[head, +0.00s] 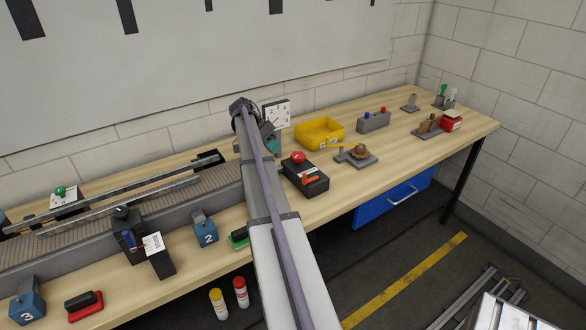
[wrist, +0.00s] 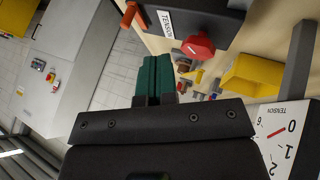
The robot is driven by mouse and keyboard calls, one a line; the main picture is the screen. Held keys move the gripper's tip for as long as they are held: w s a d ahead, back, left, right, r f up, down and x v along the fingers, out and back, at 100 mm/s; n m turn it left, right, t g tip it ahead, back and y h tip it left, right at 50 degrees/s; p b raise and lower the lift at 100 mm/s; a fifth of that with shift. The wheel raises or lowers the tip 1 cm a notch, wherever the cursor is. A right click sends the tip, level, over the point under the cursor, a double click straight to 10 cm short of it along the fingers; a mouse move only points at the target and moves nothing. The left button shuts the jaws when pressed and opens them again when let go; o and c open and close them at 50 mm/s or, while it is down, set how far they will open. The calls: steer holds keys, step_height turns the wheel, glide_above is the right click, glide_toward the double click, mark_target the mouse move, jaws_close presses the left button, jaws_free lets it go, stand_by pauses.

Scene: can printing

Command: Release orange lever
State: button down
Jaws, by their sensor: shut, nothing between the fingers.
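The orange lever (head: 310,180) sticks out from the front of a black box (head: 305,178) with a red knob (head: 298,157) on top. In the wrist view the lever (wrist: 130,14) is at the upper edge, cut off in part, with the red knob (wrist: 198,46) to its right. My gripper (head: 271,142) is left of and behind the box in the head view, partly hidden by my arm. In the wrist view its teal fingers (wrist: 154,75) are together and empty. They appear apart from the lever.
A tension gauge (head: 277,113) stands behind my gripper. A yellow bin (head: 320,133) and a grey block with buttons (head: 373,121) stand to the right. A conveyor (head: 200,187) runs along the left. Bare bench lies in front of the black box.

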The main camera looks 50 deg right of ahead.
mark_target(297, 177)
steer(key=b+x, duration=0.9)
steer(key=x, duration=0.2)
steer(key=shift+w+a+f, duration=0.15)
steer(key=shift+a, duration=0.05)
steer(key=s, duration=0.1)
steer(key=s+p, duration=0.1)
steer(key=s+r, duration=0.1)
steer(key=shift+s+a, duration=0.35)
